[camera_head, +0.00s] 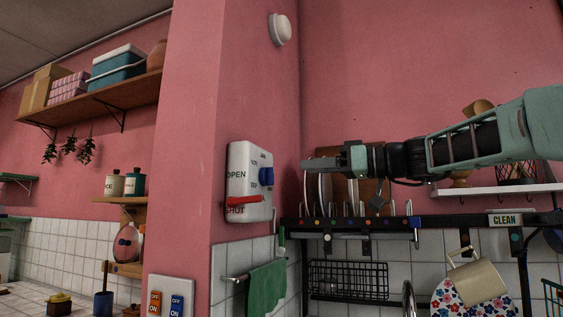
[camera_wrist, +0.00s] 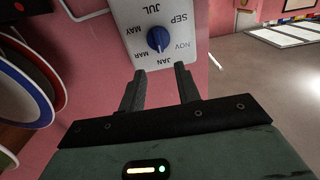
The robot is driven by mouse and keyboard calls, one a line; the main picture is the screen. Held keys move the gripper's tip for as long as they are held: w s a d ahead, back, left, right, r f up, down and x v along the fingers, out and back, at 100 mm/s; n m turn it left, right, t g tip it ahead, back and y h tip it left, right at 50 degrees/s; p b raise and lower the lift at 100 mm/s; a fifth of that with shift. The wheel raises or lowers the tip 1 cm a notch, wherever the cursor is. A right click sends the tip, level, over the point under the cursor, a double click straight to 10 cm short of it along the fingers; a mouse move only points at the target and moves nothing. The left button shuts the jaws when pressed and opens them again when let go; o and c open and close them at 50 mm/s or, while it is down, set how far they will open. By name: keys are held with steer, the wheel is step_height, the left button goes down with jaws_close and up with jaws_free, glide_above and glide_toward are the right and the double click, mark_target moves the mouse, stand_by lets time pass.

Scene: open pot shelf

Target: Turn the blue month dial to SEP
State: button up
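The blue month dial (camera_head: 266,174) sits on the right-hand face of a white box (camera_head: 250,207) on the pink wall corner. In the wrist view the dial (camera_wrist: 158,39) appears upside down, ringed by labels including SEP, JUL, MAY, MAR, JAN and NOV. SEP (camera_wrist: 181,19) is at its upper right there. A pale mark on the dial seems to face JAN, but it is too small to be sure. My gripper (camera_wrist: 160,73) is open and empty, its fingers apart and short of the dial. In the head view my gripper (camera_head: 308,164) is right of the box.
A red lever (camera_head: 243,202) beside SHUT is on the box's front face. A dish rack with plates (camera_head: 312,190) stands below and behind my gripper; plates (camera_wrist: 28,85) fill the left of the wrist view. A green towel (camera_head: 266,288) hangs below the box.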

mark_target(268, 176)
steer(key=p+x, duration=0.2)
steer(key=x, duration=0.6)
steer(key=shift+p, duration=0.4)
steer(key=shift+a, duration=0.1)
jaws_close()
